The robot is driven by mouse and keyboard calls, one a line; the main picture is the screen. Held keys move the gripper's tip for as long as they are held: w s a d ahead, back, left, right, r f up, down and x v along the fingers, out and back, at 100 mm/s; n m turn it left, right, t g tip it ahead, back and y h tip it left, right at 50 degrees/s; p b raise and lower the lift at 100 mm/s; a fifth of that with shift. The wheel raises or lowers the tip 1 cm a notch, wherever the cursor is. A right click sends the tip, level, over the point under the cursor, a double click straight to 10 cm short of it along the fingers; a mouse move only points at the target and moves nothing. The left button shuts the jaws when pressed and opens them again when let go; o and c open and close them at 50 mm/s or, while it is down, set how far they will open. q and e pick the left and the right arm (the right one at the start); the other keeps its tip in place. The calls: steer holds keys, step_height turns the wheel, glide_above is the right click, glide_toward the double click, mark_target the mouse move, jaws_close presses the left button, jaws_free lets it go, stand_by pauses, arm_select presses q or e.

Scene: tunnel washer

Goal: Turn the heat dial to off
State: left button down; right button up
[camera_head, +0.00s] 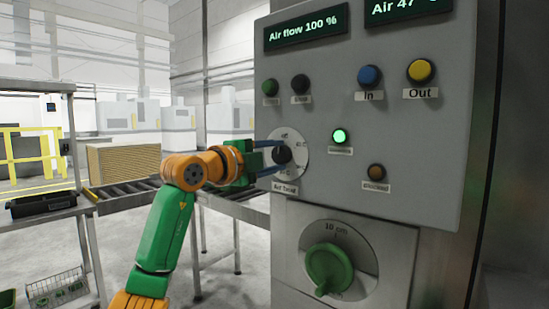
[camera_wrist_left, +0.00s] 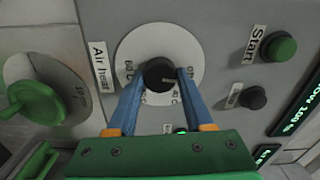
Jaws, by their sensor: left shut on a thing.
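The heat dial is a black knob (camera_head: 281,154) on a round white plate (camera_head: 299,160), labelled "Air heat", at the panel's lower left. In the left wrist view the knob (camera_wrist_left: 157,72) sits between the fingers. Its plate (camera_wrist_left: 148,40) carries "off" and degree marks. A small pale mark shows on the knob's right side there; which label it points to I cannot tell exactly. My left gripper (camera_head: 275,156) is shut on the knob, one blue finger on each side. My right gripper is not in view.
Around the dial are the Start button (camera_wrist_left: 279,47), a black button (camera_head: 301,84), a lit green lamp (camera_head: 339,136) and an amber lamp (camera_head: 376,171). A large green knob (camera_head: 328,268) is below. A roller conveyor (camera_head: 125,188) runs behind my left arm.

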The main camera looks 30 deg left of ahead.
arm_select(q)
steer(key=shift+r+n, duration=0.15)
steer(key=shift+n, duration=0.35)
steer(key=shift+c, duration=1.5)
jaws_free()
steer(key=s+b, duration=0.1)
steer(key=s+f+b, duration=0.1)
steer(key=shift+s+a, duration=0.15)
steer(key=shift+s, duration=0.15)
steer(key=s, duration=0.1)
steer(key=s+b, duration=0.1)
steer(key=s, duration=0.2)
steer(key=shift+s+a+r, duration=0.15)
steer(key=shift+s+r, duration=0.05)
steer(key=shift+r, duration=0.15)
